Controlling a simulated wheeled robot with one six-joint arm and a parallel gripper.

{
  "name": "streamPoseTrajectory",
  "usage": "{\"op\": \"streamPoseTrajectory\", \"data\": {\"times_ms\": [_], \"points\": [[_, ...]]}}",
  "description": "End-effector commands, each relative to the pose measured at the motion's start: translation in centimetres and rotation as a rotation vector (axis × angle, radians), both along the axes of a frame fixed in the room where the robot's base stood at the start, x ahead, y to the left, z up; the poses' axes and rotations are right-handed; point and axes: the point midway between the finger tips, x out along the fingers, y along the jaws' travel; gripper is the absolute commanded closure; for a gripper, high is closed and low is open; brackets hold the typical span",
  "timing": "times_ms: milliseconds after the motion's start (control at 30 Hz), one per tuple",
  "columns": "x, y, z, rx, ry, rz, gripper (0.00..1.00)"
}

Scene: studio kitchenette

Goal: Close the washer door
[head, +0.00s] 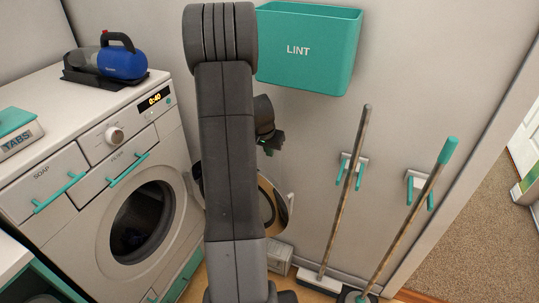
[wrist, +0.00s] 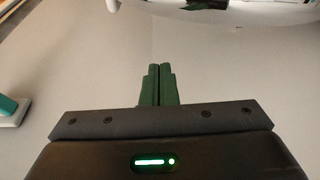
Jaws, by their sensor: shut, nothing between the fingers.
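The white washer (head: 100,150) stands at the left, and its round opening with the dark drum (head: 140,222) is uncovered. Its round door (head: 282,207) stands swung open to the right of the opening. My arm hides much of the door in the head view. My gripper (head: 270,148) is above the door, close to the wall, with its dark green fingers (wrist: 159,84) shut and empty. A white glossy curved thing (wrist: 225,12), probably the door's rim, lies beyond the fingertips at the top of the wrist view, apart from them.
A teal LINT bin (head: 310,48) hangs on the wall. A broom (head: 345,200) and a teal-topped pole (head: 412,225) hang on hooks at the right. A blue handheld vacuum (head: 122,62) sits on the washer. A small grey box (head: 280,256) is on the floor.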

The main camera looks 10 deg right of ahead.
Motion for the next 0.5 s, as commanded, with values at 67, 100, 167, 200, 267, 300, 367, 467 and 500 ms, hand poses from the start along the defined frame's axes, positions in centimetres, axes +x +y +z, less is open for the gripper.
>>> {"op": "streamPoseTrajectory", "data": {"times_ms": [67, 100, 167, 200, 267, 300, 367, 467, 500], "points": [[0.2, -0.3, -1.3, 0.001, 0.004, -0.001, 1.00], [0.4, -0.4, -2.0, 0.000, 0.005, -0.001, 1.00], [0.8, -0.6, -3.0, 0.000, 0.005, -0.001, 1.00], [1.0, -0.7, -3.7, 0.000, 0.006, -0.001, 1.00], [1.3, -0.9, -4.7, 0.001, 0.004, -0.001, 1.00], [1.5, -1.0, -5.4, 0.000, 0.005, 0.000, 1.00], [1.8, -1.2, -6.4, 0.001, 0.004, -0.001, 1.00], [2.2, -1.6, -8.0, 0.001, 0.004, -0.001, 1.00], [2.4, -1.7, -8.7, 0.000, 0.004, 0.000, 1.00]]}}
